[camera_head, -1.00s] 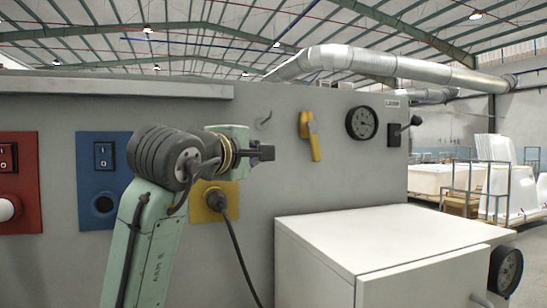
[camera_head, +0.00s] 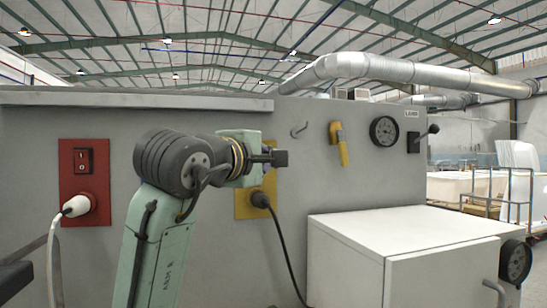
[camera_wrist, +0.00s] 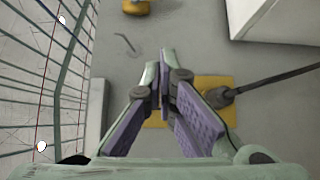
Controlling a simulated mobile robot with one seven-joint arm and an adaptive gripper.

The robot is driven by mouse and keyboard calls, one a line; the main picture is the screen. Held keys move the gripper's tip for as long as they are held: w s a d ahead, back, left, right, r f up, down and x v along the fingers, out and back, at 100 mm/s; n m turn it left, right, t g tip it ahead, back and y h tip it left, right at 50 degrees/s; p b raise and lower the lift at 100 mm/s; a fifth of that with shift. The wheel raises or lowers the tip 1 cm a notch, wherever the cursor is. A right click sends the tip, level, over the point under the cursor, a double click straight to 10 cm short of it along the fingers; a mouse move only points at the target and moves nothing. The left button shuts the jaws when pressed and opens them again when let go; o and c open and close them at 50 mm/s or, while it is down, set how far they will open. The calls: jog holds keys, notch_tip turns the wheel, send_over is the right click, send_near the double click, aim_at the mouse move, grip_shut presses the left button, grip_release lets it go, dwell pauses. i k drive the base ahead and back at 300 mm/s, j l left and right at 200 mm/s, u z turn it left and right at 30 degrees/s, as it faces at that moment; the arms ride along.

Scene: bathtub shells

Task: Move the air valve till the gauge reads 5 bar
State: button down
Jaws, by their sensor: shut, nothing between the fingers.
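The air valve looks to be the yellow lever (camera_head: 340,145) on the grey panel, its handle hanging down and slightly to the right. Part of a yellow thing, probably this lever, shows at the top edge of the wrist view (camera_wrist: 137,6). The round black gauge (camera_head: 384,131) is to the lever's right; its needle and numbers are too small to read. My gripper (camera_head: 284,158) is left of the lever and apart from it. In the wrist view my gripper (camera_wrist: 163,55) has its fingertips together, with nothing between them.
A small hook (camera_head: 299,131) sticks out between gripper and lever. A yellow socket plate (camera_head: 243,205) with a black plug and cable is behind my gripper. A white cabinet (camera_head: 400,240) juts out below the lever. A black lever (camera_head: 432,130) is right of the gauge.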

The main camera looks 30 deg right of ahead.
aim_at(340, 132)
jog(key=k+j+z, duration=0.1)
jog(key=i+l+z, duration=0.15)
jog(key=l+z, duration=0.2)
jog(key=z, duration=0.15)
jog(key=i+l+z, duration=0.25)
jog(key=z, duration=0.2)
